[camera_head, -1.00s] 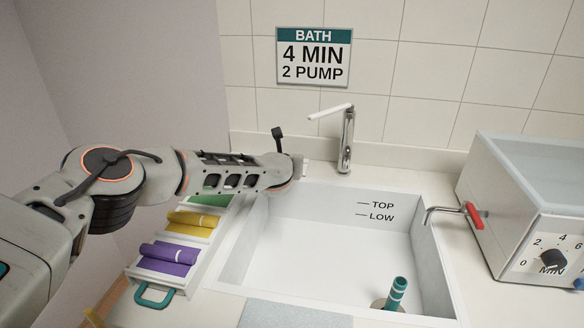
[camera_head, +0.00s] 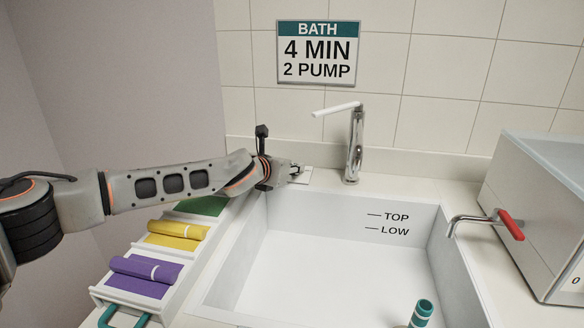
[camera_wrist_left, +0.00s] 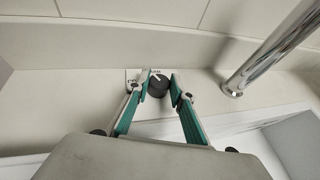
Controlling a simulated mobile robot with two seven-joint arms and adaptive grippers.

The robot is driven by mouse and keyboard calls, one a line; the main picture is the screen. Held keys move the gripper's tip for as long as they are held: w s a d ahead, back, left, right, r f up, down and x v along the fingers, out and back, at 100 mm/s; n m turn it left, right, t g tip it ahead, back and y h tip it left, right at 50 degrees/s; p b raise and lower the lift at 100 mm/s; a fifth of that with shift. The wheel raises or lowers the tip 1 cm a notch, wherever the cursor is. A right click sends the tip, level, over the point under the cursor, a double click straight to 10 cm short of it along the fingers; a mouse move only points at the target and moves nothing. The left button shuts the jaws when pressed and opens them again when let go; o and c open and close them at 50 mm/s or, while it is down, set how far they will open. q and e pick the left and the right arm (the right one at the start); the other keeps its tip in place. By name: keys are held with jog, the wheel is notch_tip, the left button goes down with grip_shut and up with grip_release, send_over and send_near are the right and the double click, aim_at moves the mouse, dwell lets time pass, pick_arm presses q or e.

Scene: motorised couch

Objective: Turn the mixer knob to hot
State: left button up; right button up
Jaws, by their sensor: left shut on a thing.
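The mixer knob (camera_wrist_left: 158,87) is a small round black knob with a white mark near its far edge, on a white plate (camera_wrist_left: 135,76) with small lettering that I cannot read. In the wrist view my left gripper (camera_wrist_left: 159,92) has one teal-padded finger on each side of the knob and is shut on it. In the head view the left gripper (camera_head: 297,172) is at the white plate behind the sink's left back corner, left of the chrome faucet (camera_head: 355,150). The knob is hidden there by the gripper. My right gripper is not in view.
The faucet's white lever (camera_head: 336,109) points left above the gripper. The white sink (camera_head: 320,275) holds a teal-banded tube (camera_head: 422,312). A rack with purple (camera_head: 145,268), yellow and green rolls stands left. A grey box with a red-handled tap (camera_head: 510,225) stands right.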

pick_arm(q)
jog(key=shift+s+d+f, duration=0.15)
jog(key=shift+s+f, duration=0.05)
jog(key=shift+f, duration=0.45)
jog(key=o, duration=1.1)
jog(key=shift+o, duration=0.2)
jog(key=shift+r, duration=0.2)
jog(key=shift+w+r, duration=0.15)
jog(key=shift+r, duration=0.1)
jog(key=v, duration=1.2)
jog(key=shift+a, duration=0.2)
